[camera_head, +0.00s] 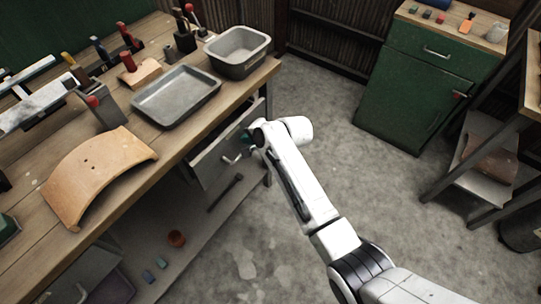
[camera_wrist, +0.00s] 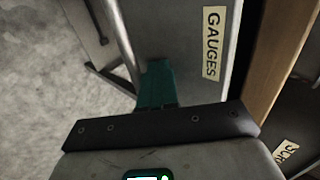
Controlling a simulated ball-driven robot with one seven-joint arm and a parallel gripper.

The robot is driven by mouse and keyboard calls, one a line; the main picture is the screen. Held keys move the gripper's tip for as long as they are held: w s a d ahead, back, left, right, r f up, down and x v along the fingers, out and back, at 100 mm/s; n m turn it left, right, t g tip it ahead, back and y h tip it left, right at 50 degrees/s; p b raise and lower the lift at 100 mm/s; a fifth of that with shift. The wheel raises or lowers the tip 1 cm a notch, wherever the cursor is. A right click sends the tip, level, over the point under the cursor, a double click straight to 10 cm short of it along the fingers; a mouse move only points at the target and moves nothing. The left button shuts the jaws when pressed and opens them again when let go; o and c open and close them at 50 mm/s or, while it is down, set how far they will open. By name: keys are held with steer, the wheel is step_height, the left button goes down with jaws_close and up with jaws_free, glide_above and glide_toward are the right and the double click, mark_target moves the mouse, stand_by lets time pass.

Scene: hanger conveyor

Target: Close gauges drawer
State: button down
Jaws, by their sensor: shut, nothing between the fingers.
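The gauges drawer has a plain grey front (camera_head: 215,160) under the workbench's right end, with a pale bar handle (camera_head: 232,159). In the wrist view its front (camera_wrist: 185,30) carries a tan GAUGES label (camera_wrist: 212,43), and a grey bar (camera_wrist: 119,40) that looks like the handle runs along the left. A dark strip lies between the front and the wooden bench edge; I cannot tell exactly how far out the drawer stands. My gripper (camera_head: 248,138) is at the right part of the front. Its teal fingers (camera_wrist: 157,82) are shut and empty, close against the front; contact is unclear.
The workbench (camera_head: 185,150) holds a shallow tray (camera_head: 178,95), a deeper bin (camera_head: 237,52) and a curved wooden piece (camera_head: 97,175). Another partly read label (camera_wrist: 286,152) shows lower right in the wrist view. A green cabinet (camera_head: 415,95) stands across open concrete floor (camera_head: 320,110).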

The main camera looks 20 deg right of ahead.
mark_target(240, 129)
steer(key=w+a, duration=0.1)
steer(key=w+a+b, duration=0.1)
steer(key=w, duration=0.1)
steer(key=shift+a+f+b, duration=0.15)
steer(key=shift+b, duration=0.15)
steer(key=shift+w+a+r, duration=0.15)
steer(key=shift+w+r, duration=0.1)
steer(key=shift+w, duration=0.1)
steer(key=shift+r, duration=0.1)
steer(key=shift+r, duration=0.1)
